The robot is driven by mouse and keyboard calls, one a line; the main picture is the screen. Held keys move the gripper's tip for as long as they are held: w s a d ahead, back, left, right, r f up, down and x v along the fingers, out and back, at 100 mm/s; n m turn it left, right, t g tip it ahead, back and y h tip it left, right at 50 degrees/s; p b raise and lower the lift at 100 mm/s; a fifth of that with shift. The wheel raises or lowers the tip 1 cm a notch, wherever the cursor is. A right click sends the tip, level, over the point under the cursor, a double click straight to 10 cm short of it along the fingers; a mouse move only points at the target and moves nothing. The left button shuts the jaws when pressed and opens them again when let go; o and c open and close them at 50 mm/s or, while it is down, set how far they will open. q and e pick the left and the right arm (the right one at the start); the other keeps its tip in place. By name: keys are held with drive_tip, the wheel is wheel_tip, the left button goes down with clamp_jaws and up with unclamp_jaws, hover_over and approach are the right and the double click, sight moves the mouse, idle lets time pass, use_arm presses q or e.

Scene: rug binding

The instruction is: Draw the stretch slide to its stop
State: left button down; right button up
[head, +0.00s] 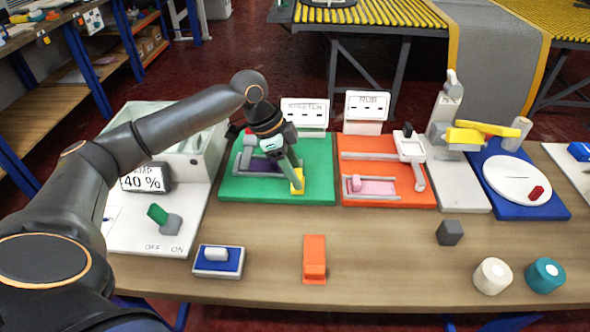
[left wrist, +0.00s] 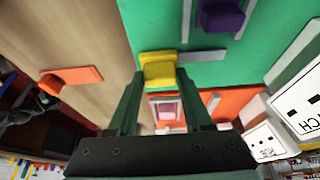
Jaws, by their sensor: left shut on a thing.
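The green stretch board (head: 310,150) lies on the table below a white sign reading STRETCH (head: 305,112). A purple piece (head: 262,167) sits in a grey frame on it; it also shows at the top of the left wrist view (left wrist: 222,14). A yellow block (head: 298,186) is at the board's front right. My left gripper (head: 296,176) reaches down and is shut on this yellow block, which shows between the fingertips in the left wrist view (left wrist: 160,72). The fingers partly hide it. My right gripper is not in view.
An orange RUB board (head: 385,160) with a pink pad (head: 374,187) stands close to the right. Left is a white board (head: 135,238) with a green lever (head: 158,214).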

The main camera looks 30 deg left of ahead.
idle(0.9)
use_arm(q)
drive_tip(key=d+p, duration=0.1)
drive_tip(key=w+d+p, duration=0.1)
drive_tip(key=p, duration=0.1)
drive_tip(key=shift+w+d+r, duration=0.2)
drive_tip(key=shift+r, duration=0.2)
drive_tip(key=shift+w+d+f+p, duration=0.1)
drive_tip(key=shift+w+d+p, duration=0.25)
drive_tip(key=shift+d+p, duration=0.25)
drive_tip(key=shift+w+d+p, duration=0.3)
drive_tip(key=shift+d+p, duration=0.15)
drive_tip(key=shift+p, duration=0.1)
drive_tip(key=shift+w+d+f, duration=0.2)
drive_tip(key=shift+w+d, duration=0.1)
drive_tip(key=shift+d, duration=0.15)
drive_tip(key=shift+c, duration=1.6)
unclamp_jaws()
drive_tip(key=shift+w+d+f, duration=0.1)
